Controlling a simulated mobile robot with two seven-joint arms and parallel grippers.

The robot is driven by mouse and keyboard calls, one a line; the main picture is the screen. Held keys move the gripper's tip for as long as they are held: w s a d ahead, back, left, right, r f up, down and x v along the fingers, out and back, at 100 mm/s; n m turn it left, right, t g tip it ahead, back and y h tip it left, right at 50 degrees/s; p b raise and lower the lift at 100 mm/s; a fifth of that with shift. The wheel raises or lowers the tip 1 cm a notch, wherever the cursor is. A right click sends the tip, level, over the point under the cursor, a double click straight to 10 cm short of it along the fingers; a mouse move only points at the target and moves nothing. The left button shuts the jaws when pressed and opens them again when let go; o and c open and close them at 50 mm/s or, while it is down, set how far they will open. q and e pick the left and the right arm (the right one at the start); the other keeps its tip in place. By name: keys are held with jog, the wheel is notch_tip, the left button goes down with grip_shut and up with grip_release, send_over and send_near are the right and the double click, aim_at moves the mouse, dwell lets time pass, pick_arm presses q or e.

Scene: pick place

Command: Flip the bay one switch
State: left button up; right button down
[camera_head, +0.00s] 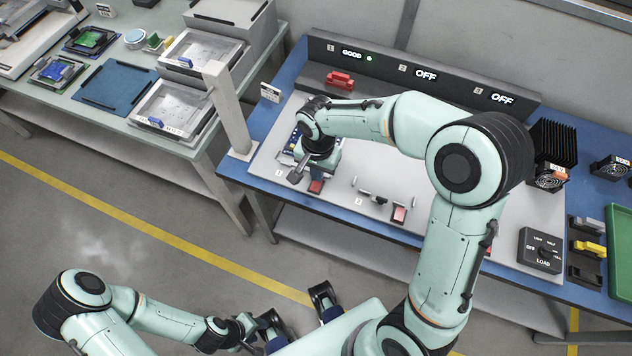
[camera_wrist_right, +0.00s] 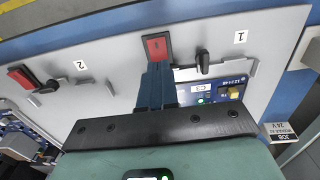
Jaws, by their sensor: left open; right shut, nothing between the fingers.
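The bay one switch is a red rocker in a dark frame (camera_wrist_right: 157,45), beside the label "1" in the right wrist view. It also shows as a small red patch in the head view (camera_head: 316,186). My right gripper (camera_wrist_right: 158,68) is shut and empty, its blue fingertips at the switch's near edge. Contact cannot be told. A circuit board (camera_wrist_right: 218,92) sits in bay one, partly hidden by the gripper. The bay one display (camera_head: 352,53) reads "GOOD" with a green light. My left gripper (camera_head: 299,312) is open and empty, low in front of the bench.
A black lever (camera_wrist_right: 203,61) stands close beside the switch. Bay two has its own red switch (camera_head: 399,214); displays two (camera_head: 426,74) and three (camera_head: 502,98) read "OFF". A grey post (camera_head: 228,110) stands left of bay one. A load dial box (camera_head: 541,250) sits at right.

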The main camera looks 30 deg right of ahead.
pick_arm(q)
jog(key=shift+s+f+b, duration=0.2)
jog(key=shift+f+b, duration=0.5)
pick_arm(e)
jog(key=shift+f, duration=0.9)
jog(key=shift+r, duration=0.1)
jog(key=shift+r+p, duration=2.45)
jog(key=shift+r, duration=1.05)
pick_arm(q)
jog(key=r, duration=0.1)
jog(key=w+r, duration=0.1)
jog(key=r, duration=0.1)
jog(key=w+r, duration=0.1)
jog(key=r, duration=0.1)
jog(key=shift+r, duration=0.1)
jog(key=shift+s, duration=0.15)
pick_arm(e)
jog(key=shift+f, duration=0.1)
